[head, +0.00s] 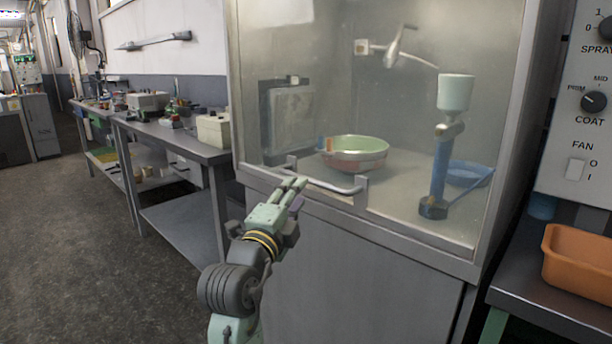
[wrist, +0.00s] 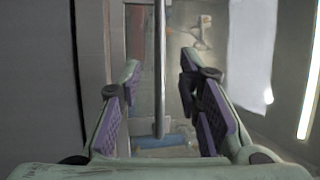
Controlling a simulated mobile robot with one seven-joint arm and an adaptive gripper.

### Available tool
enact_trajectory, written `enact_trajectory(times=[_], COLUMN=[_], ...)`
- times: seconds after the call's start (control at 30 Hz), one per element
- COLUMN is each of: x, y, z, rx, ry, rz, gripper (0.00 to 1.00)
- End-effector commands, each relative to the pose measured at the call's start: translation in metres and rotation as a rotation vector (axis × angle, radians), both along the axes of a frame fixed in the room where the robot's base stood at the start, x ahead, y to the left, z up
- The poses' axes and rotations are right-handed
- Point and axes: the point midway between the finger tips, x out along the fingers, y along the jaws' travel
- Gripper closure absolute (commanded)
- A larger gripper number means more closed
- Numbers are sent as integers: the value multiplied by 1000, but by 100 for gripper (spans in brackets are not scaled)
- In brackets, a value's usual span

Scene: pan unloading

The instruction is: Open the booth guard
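The booth guard (head: 300,60) is a clear panel in a grey metal frame across the front of the booth, and it is down. A grey bar handle (head: 328,186) runs along its lower edge. My gripper (head: 294,184) is at the left part of the handle. In the wrist view, my gripper (wrist: 160,80) is open, with purple pads on its fingers. The handle bar (wrist: 160,65) runs between the fingers, with gaps visible on both sides.
Behind the guard are a green and red pan (head: 355,153), a blue stand with a white cup (head: 455,92) and a blue bowl (head: 468,173). A control panel (head: 580,110) and orange bin (head: 585,262) are at right. A workbench (head: 190,147) stands left; floor is clear there.

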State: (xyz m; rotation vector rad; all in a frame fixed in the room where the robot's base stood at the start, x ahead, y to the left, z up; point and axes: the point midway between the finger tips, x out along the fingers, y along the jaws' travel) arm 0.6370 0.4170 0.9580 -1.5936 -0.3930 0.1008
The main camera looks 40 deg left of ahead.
Motion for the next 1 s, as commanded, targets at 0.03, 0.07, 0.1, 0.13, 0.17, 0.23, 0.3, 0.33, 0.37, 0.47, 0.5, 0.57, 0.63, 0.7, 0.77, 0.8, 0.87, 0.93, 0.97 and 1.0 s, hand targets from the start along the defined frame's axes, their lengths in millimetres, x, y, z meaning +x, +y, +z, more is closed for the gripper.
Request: enact_trajectory(times=[0.03,0.07,0.1,0.13,0.17,0.23,0.3,0.33,0.37,0.47,0.5,0.57,0.63,0.7,0.77,0.8,0.87,0.93,0.97,1.0], x=[11,17,23,29,33,43,51,54,57,62,63,64,64,64,64,63,63,63,63,63], y=[2,4,7,9,10,14,17,17,18,20,20,21,21,21,21,21,21,21,21,21], z=[4,5,7,8,9,10,11,11,12,12,12,12,12,12,12,12,12,12,12,12], rx=[-2,-2,-2,-2,-2,-2,-2,-1,-1,-1,-1,-1,-1,-1,-1,-1,-1,-1,-1,-1], ry=[2,2,2,1,0,0,0,1,1,0,0,-1,-1,-1,-1,-1,-1,-1,-1,-1], rz=[-4,-4,-3,-2,-2,-1,-1,-1,-1,0,0,0,0,0,0,0,1,1,1,1], gripper=[68,68,68,68,68,68,68,68,68,68,68,68,68,68,68,71,75,80,82,84])
